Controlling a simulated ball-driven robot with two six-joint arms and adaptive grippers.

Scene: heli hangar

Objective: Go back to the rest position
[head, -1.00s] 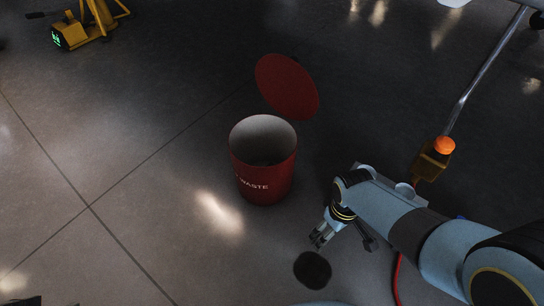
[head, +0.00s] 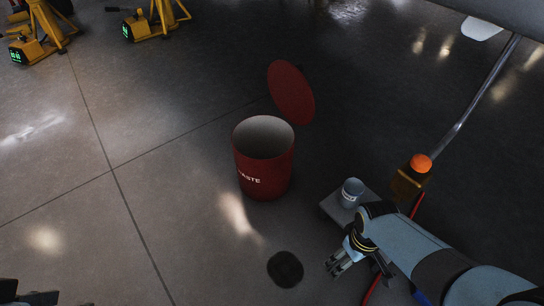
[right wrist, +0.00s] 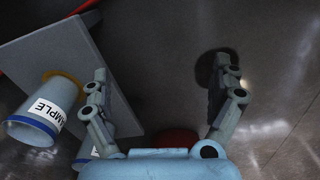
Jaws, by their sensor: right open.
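My right gripper (head: 338,267) is at the lower right of the head view, above the floor, between a dark round spot and a small grey platform. In the right wrist view its two fingers (right wrist: 163,85) stand wide apart with nothing held between them. My left gripper does not show clearly in any view.
A red waste bin (head: 263,175) stands open, its red lid (head: 291,92) tilted behind. A cup (head: 351,193) stands on the grey platform (head: 335,210); a SAMPLE-labelled cup (right wrist: 38,118) shows in the wrist view. The dark spot (head: 285,269) lies on the floor. Yellow stands (head: 157,18) are behind.

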